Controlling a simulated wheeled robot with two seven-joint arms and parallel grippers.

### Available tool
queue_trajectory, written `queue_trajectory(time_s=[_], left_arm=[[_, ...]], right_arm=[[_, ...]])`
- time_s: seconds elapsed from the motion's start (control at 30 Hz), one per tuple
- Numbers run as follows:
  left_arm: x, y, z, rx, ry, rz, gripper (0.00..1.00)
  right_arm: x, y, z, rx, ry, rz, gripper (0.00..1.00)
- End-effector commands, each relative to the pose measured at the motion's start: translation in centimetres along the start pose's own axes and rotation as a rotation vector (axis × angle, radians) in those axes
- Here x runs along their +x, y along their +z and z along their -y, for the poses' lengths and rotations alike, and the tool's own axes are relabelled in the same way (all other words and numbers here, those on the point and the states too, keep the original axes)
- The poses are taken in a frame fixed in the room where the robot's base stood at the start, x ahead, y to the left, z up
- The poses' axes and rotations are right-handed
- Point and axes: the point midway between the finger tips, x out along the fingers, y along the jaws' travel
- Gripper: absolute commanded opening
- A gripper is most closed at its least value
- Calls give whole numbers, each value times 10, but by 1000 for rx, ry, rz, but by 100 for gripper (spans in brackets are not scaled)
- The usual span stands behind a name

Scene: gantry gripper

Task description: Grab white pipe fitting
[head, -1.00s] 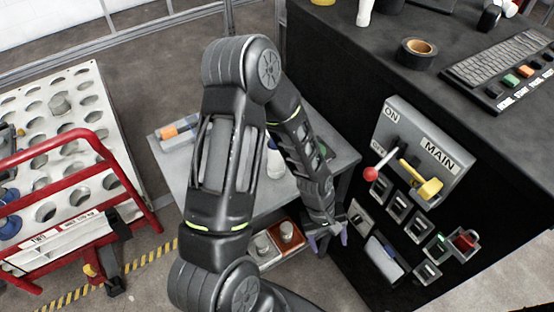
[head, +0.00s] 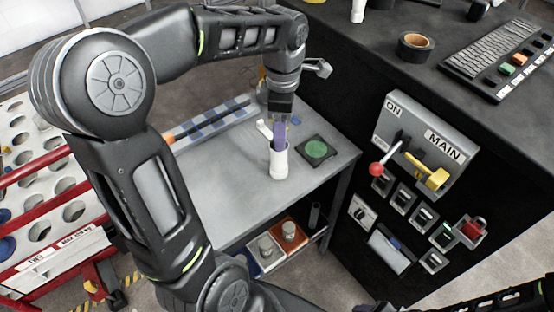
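The white pipe fitting (head: 279,163) stands upright on the grey table, with a smaller white piece at its upper left that may be its side branch. My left gripper (head: 278,134) points down from above at the top of the fitting. A purple fingertip overlaps the fitting's upper opening. I see only one finger clearly, so I cannot tell whether it is inside or in front of the fitting, or whether the gripper grips it. My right gripper is out of view; only a dark part of my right arm shows at the lower right.
The grey table (head: 235,178) holds a blue-and-grey strip (head: 212,122) and a green disc on a black square (head: 316,149). Orange and white bins (head: 293,240) sit on the lower shelf. The black control cabinet (head: 345,110) stands close on the right, and a red-railed rack is on the left.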

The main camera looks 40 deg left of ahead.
Motion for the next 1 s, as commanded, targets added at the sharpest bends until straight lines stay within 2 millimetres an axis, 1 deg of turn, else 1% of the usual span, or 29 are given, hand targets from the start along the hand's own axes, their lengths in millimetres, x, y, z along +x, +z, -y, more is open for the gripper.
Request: queue_trajectory(time_s=[0.3,0.57,0.67,0.77,0.87,0.9,1.0], left_arm=[[26,-1,0,-1,-2,0,64],[27,-1,0,-1,-1,0,64],[30,-1,0,-1,-3,-1,64],[40,-2,0,0,-5,-2,64],[55,-2,0,-1,-7,-2,64],[62,-1,0,-1,-5,-1,64],[74,-2,0,-1,-4,-2,64]], right_arm=[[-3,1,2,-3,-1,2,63],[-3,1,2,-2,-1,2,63],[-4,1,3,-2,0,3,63],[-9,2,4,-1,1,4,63],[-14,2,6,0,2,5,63],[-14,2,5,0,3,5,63],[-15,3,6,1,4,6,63]])
